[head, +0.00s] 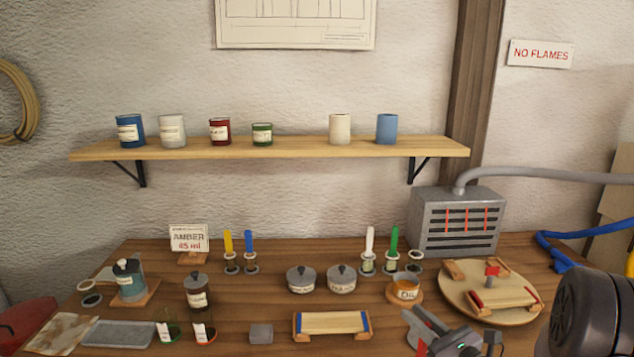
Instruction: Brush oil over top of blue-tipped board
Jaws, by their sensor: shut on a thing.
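The blue-tipped board (335,322) is a pale, slightly bent lath with blue ends, lying at the front middle of the table. A small bowl labelled Oil (407,286) stands on a round wooden base to its right. My gripper (428,328) is low at the front, right of the board and apart from it. Brushes with yellow (228,242), blue (249,243), white (369,240) and green (394,241) handles stand upright in holders.
An empty holder (415,264) stands beside the green brush. A round wooden board (460,304) carries a red-tipped lath (502,298). Two lidded pots (341,279) stand behind the blue-tipped board, and a grey block (261,334) lies left of it. A grey heater (455,225) stands at the back right.

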